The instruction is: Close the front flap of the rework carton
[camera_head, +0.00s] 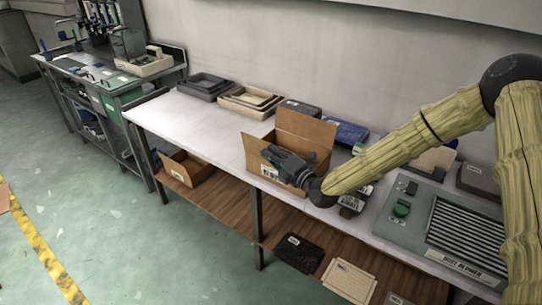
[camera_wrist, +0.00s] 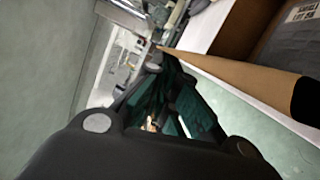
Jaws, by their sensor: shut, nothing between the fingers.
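The open rework carton (camera_head: 260,172) is a brown cardboard box on the white bench. Its back flap (camera_head: 305,128) stands up and its left flap (camera_head: 252,145) leans outward. My gripper (camera_head: 270,154) is over the carton's front side in the head view and hides part of it. In the wrist view my dark green gripper fingers (camera_wrist: 172,80) are shut and empty, beside a long tan cardboard edge (camera_wrist: 235,77) at the carton's front. I cannot tell whether this edge is the front flap or the front wall. The carton's brown inside (camera_wrist: 240,28) shows beyond it.
A grey dust blower unit (camera_head: 420,225) is to the right. Another open carton (camera_head: 187,167) lies on the lower shelf. The bench left of the carton is clear.

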